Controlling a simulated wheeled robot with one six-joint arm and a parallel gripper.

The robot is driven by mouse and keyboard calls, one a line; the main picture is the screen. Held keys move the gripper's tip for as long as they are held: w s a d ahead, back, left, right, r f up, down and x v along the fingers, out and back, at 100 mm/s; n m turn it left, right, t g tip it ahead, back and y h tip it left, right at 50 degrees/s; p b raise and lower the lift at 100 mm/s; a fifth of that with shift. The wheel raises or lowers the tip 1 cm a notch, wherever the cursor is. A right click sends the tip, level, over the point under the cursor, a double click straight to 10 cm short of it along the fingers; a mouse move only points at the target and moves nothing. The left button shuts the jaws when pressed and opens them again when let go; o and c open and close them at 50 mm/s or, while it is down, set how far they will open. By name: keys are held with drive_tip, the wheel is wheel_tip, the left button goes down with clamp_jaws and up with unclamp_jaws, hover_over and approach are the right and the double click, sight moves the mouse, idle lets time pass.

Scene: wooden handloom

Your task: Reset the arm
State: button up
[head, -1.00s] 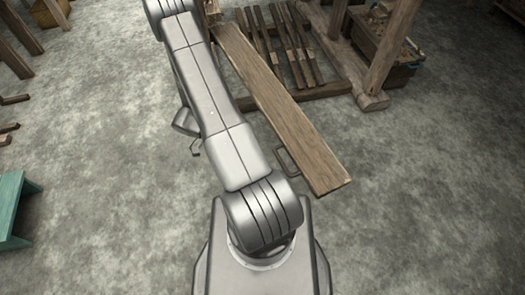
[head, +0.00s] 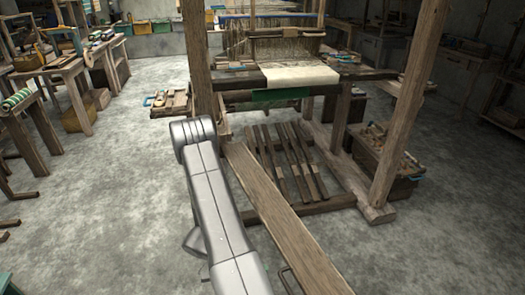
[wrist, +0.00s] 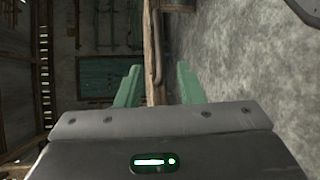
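My arm (head: 222,220) reaches up from the bottom of the head view to a ribbed joint at its top, left of a long wooden plank. My gripper does not show in the head view; the parts beyond that joint are hidden. In the wrist view my gripper (wrist: 159,84) has two green fingers standing well apart. Nothing is held between them. Behind the gap are a wooden beam (wrist: 153,45) and grey floor, both apart from the fingers. The wrist picture is turned sideways.
The wooden loom (head: 400,100) with white cloth (head: 300,76) stands ahead. The plank (head: 285,220) and dark pedals (head: 287,160) lie close right of my arm. A crate (head: 385,160) is at right, worktables (head: 60,75) at left. Floor (head: 100,220) at left is clear.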

sight(286, 282)
drive_tip(key=x, duration=0.9)
drive_tip(key=shift+a, duration=0.1)
